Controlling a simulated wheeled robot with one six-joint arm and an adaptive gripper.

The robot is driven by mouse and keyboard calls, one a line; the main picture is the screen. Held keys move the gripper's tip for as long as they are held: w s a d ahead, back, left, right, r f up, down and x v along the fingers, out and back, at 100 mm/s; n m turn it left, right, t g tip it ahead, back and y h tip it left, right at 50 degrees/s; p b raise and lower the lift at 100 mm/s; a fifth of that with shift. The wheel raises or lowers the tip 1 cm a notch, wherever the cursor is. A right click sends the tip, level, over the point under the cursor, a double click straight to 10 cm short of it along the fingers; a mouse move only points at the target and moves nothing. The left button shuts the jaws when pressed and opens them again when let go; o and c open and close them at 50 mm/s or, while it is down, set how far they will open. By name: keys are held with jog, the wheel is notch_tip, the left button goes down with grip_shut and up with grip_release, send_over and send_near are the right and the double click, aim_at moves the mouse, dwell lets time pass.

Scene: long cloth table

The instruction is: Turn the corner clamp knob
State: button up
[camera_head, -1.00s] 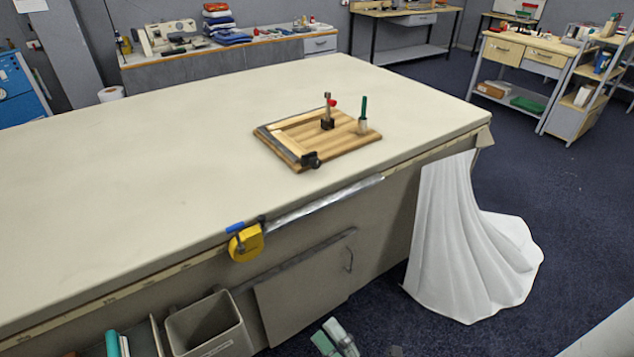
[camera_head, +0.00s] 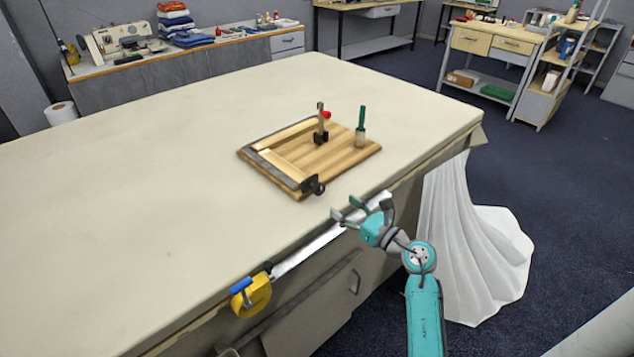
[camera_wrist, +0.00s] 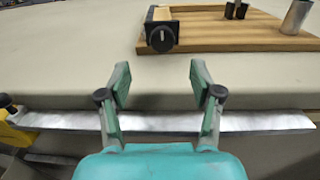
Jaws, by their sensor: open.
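The corner clamp knob (camera_head: 316,187) is black and sits at the near corner of a wooden board (camera_head: 340,158) on the table. In the wrist view the knob (camera_wrist: 161,38) shows its round face with a pale line across it, ahead and slightly left of centre. My gripper (camera_head: 348,208) is at the table's near edge, in front of the knob and apart from it. In the wrist view my gripper (camera_wrist: 157,85) has its two fingers spread, with nothing between them but bare cloth surface.
A red-tipped upright clamp (camera_head: 322,125) and a green-handled tool in a metal cup (camera_head: 360,135) stand on the board. The cloth table (camera_head: 150,190) is clear left of the board.

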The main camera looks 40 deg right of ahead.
aim_at(321, 189)
jog(key=shift+w+d, duration=0.2)
jog(key=shift+w, duration=0.1)
jog(key=w, duration=1)
jog(key=shift+w+a, duration=0.15)
jog(key=shift+a, duration=0.25)
jog(key=c, duration=1.1)
